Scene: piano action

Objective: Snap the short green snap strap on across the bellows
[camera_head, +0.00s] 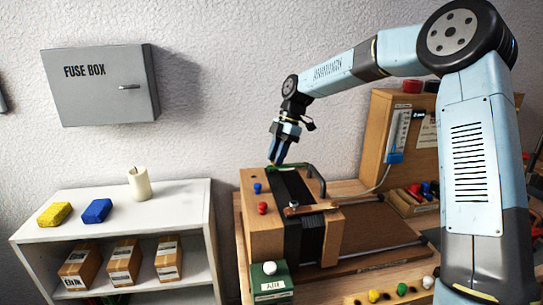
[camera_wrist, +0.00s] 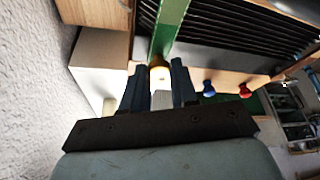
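The short green snap strap (camera_head: 308,172) runs along the far end of the dark pleated bellows (camera_head: 305,240). It also shows in the wrist view (camera_wrist: 167,28), beside the bellows folds (camera_wrist: 240,27). A round brass-coloured piece (camera_wrist: 159,76) at its near end lies between my fingertips. My gripper (camera_head: 273,160) points down at the strap's left end, by the wooden block's far corner; it also shows in the wrist view (camera_wrist: 158,72). The fingers stand apart on either side of the brass piece. I cannot tell whether they press on it.
A brown strap (camera_head: 312,208) with a metal end crosses the bellows nearer the front. Blue (camera_head: 257,188) and red (camera_head: 263,208) knobs stand on the wooden block (camera_head: 258,230). A wooden panel (camera_head: 375,125) stands behind. A white shelf (camera_head: 110,200) is at left, close to the wall.

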